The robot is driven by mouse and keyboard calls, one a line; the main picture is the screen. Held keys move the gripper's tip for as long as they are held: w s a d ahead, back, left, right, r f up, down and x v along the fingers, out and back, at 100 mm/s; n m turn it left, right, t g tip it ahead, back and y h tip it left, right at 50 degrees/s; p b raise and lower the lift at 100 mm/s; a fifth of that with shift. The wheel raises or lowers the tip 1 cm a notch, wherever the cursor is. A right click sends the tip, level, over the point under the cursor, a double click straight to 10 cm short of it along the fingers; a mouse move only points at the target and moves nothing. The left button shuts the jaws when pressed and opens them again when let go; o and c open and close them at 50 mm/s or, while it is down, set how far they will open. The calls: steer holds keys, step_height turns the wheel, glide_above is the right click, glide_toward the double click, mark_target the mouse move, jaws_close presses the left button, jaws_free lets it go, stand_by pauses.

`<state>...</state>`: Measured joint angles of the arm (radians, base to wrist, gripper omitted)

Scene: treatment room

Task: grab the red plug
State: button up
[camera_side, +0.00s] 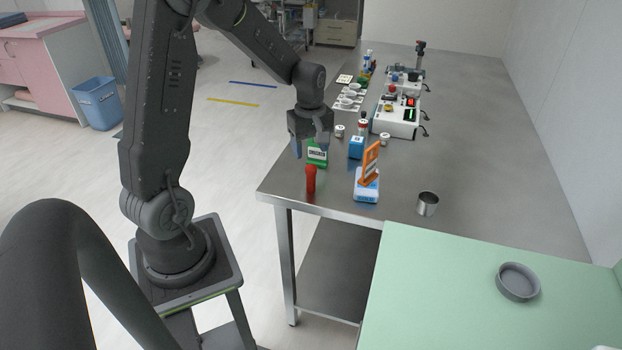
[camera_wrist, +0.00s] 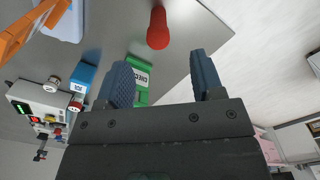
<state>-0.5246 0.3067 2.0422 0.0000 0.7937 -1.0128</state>
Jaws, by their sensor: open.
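The red plug (camera_side: 311,179) stands upright near the front left corner of the steel table in the side view. In the wrist view the red plug (camera_wrist: 158,29) is at the top, beyond the fingertips and roughly between their lines. My gripper (camera_side: 312,148) is open and empty above the table, higher than the plug and behind it in the side view. Its two blue fingers (camera_wrist: 163,72) are spread apart in the wrist view. Nothing touches the plug.
A green box (camera_side: 317,153) stands close behind the plug, under my gripper. A blue-based orange stand (camera_side: 367,187) is to the right, with a metal cup (camera_side: 428,204) beyond. A blue box (camera_side: 356,147) and white devices (camera_side: 396,118) stand farther back. The steel table's (camera_side: 480,170) right side is clear.

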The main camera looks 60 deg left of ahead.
mark_target(311, 166)
steer(key=f, duration=0.9)
steer(key=shift+w+a+f, duration=0.15)
steer(key=shift+a+f, duration=0.05)
steer(key=c, duration=1)
